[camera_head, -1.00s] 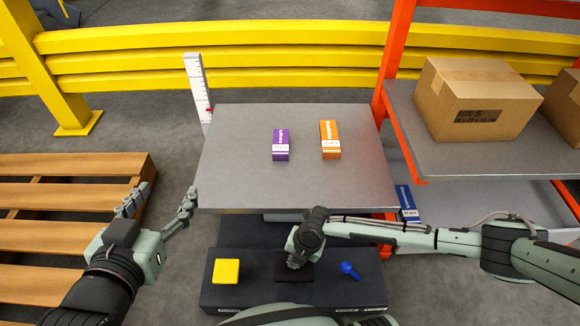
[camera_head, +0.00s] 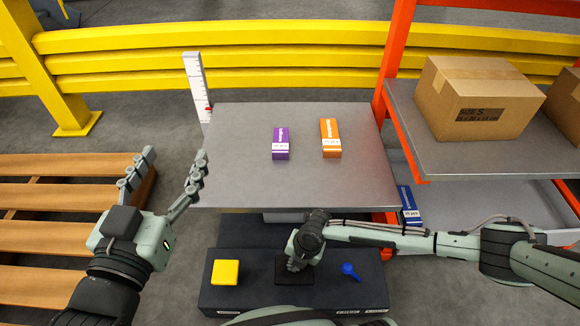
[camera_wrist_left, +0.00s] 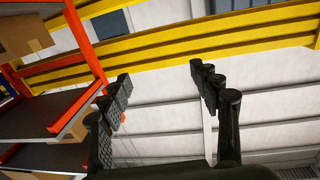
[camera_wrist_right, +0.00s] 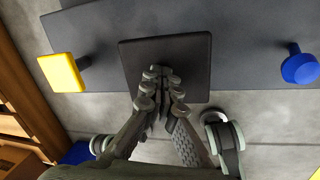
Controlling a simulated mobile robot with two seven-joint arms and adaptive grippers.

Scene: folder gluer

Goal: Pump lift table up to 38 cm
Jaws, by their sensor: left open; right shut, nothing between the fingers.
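The lift table's grey top (camera_head: 240,180) carries a purple box (camera_head: 281,144) and an orange box (camera_head: 330,138). A white scale (camera_head: 196,85) with a red marker (camera_head: 208,109) stands at its back left corner; its numbers are too small to read. The dark base (camera_head: 225,298) in front holds a yellow pad (camera_head: 225,272), a black pad (camera_head: 285,281) and a blue knob (camera_head: 349,270). My right gripper (camera_wrist_right: 157,74) is shut and empty, its fingertips over the black pad (camera_wrist_right: 190,55). My left gripper (camera_head: 176,170) is open and empty, left of the table top.
A wooden pallet (camera_head: 30,240) lies at the left. An orange-framed rack (camera_head: 397,50) with a cardboard box (camera_head: 475,100) stands at the right, close to the table top. A yellow guard rail (camera_head: 280,45) runs behind.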

